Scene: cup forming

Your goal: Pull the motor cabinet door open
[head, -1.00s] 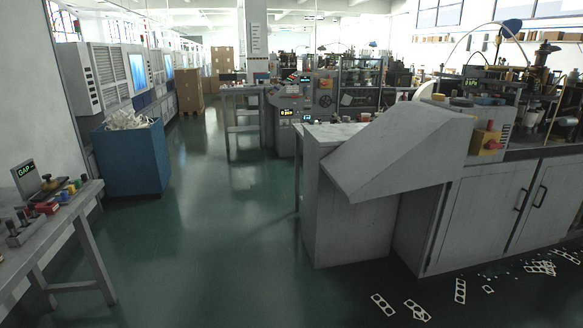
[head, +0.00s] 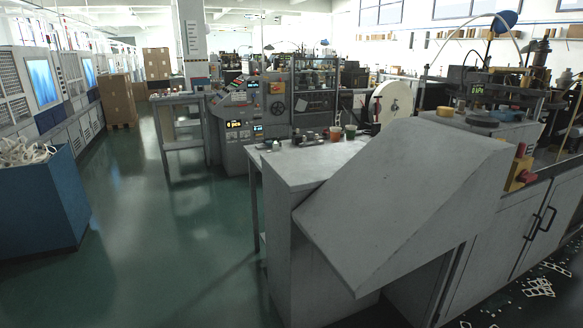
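A grey cabinet with two doors stands at the right, under the machine bench. Its left door (head: 488,265) and right door (head: 556,220) look shut. Each has a black bar handle, the left one (head: 532,228) and the right one (head: 549,219) close together near the middle seam. I cannot tell from any label which is the motor cabinet door. The large grey sloped housing (head: 400,200) hides part of the cabinet's left side. My gripper is not in view.
White punched scrap strips (head: 540,287) lie on the floor before the doors. A small grey-topped table (head: 310,160) stands behind the housing. A blue scrap bin (head: 38,205) is at the left. The green floor (head: 165,240) between is clear.

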